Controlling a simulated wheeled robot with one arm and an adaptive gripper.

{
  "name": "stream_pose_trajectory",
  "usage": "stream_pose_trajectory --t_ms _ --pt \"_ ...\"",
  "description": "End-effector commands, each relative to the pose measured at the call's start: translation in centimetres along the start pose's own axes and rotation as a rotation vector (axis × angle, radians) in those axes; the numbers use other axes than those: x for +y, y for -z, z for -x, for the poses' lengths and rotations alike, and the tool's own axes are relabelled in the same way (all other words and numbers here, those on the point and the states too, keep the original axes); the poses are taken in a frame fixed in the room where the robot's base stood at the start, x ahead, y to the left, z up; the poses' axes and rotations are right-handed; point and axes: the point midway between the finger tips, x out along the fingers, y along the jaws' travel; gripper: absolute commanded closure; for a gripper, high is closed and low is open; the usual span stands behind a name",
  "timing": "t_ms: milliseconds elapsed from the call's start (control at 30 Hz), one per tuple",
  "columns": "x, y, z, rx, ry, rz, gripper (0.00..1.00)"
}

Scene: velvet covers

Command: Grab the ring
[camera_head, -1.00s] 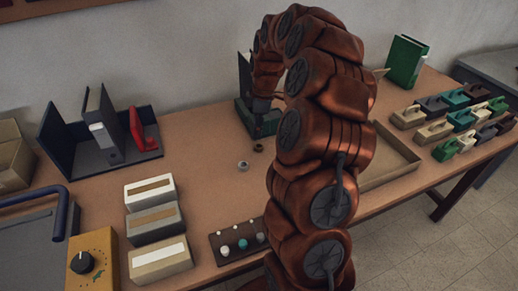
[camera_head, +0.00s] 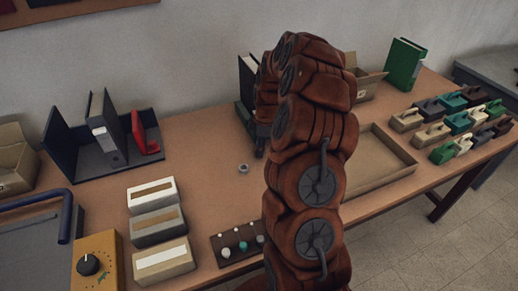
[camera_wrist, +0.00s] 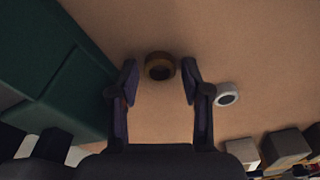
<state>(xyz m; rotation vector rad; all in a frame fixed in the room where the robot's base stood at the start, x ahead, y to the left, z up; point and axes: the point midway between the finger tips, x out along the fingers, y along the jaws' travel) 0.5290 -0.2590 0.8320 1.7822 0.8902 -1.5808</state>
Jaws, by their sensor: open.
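A brown ring (camera_wrist: 160,66) lies on the table in the wrist view, between the tips of my gripper (camera_wrist: 159,74). My gripper's fingers are spread, one on each side of the ring, with nothing held. I cannot tell how far above the table the tips are. A second ring, grey-white (camera_wrist: 227,94), lies to the right, outside the right finger. In the head view the pale ring (camera_head: 243,168) sits on the table just left of my arm. My gripper (camera_head: 260,148) points down there, and the brown ring is hidden behind it.
A dark green block-like object (camera_wrist: 70,75) stands close to the left finger in the wrist view. Boxes (camera_head: 152,193), a knob board (camera_head: 238,243) and a shallow tray (camera_head: 385,178) are on the table (camera_head: 200,140). Bare table lies left of my gripper.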

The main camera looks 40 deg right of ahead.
Motion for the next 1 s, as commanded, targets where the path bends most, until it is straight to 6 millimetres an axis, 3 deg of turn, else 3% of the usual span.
stream_pose_trajectory --t_ms 233,533,1000 --pt "0.1 0.0 -0.2 0.0 -0.003 0.0 0.53" --pt "0.0 0.0 -0.2 0.0 -0.002 0.0 0.84" --pt "0.1 0.2 1.0 0.0 -0.004 0.001 0.84"
